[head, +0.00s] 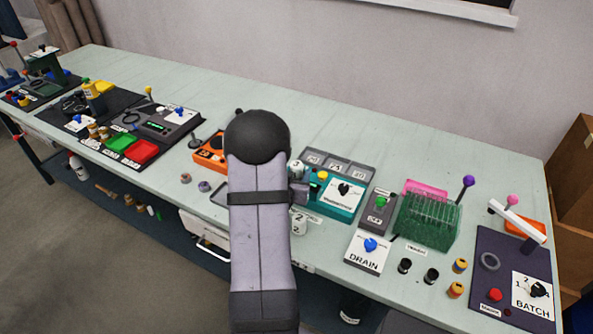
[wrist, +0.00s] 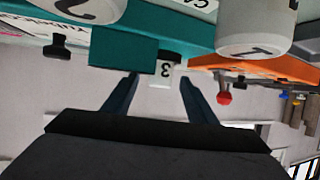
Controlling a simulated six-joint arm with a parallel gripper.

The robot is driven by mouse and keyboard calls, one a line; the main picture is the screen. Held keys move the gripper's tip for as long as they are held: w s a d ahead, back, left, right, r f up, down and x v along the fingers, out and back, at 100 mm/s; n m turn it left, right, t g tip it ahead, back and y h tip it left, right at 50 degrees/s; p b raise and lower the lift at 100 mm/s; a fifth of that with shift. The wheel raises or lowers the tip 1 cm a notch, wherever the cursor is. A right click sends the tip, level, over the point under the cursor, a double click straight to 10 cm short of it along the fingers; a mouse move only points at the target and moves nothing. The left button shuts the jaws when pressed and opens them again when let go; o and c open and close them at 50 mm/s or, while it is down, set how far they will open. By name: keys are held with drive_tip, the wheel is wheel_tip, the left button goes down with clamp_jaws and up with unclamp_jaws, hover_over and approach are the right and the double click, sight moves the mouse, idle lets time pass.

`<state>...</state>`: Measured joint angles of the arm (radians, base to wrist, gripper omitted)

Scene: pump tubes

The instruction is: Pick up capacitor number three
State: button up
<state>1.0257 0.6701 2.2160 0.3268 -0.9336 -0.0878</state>
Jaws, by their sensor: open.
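Capacitor number three is a small white cylinder with a dark end, marked 3 (wrist: 166,72). In the wrist view, which looks upside down, it is at the centre, beside the teal box. It also shows in the head view (head: 296,169), just right of my arm and left of the teal device (head: 336,194). My gripper (wrist: 159,88) is open, one finger to each side of the capacitor in the picture, with nothing held. I cannot tell whether the capacitor is between the fingertips or beyond them. In the head view my arm mostly hides the gripper.
A larger white cylinder marked 2 (wrist: 90,8) and one marked 1 (wrist: 255,30) are close to the wrist camera. An orange device (head: 211,154) stands left of my arm. A grey tray (head: 340,165) lies behind the teal device. The bench's back strip is clear.

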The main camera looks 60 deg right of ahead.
sight(295, 170)
drive_tip(key=shift+p+x, duration=0.6)
drive_tip(key=shift+x, duration=1.8)
drive_tip(key=shift+w+r, duration=0.15)
drive_tip(key=c, duration=1.2)
drive_tip(key=shift+o, duration=0.2)
drive_tip(key=shift+r, duration=0.15)
drive_tip(key=shift+r+b, duration=0.45)
drive_tip(key=shift+r, duration=4.45)
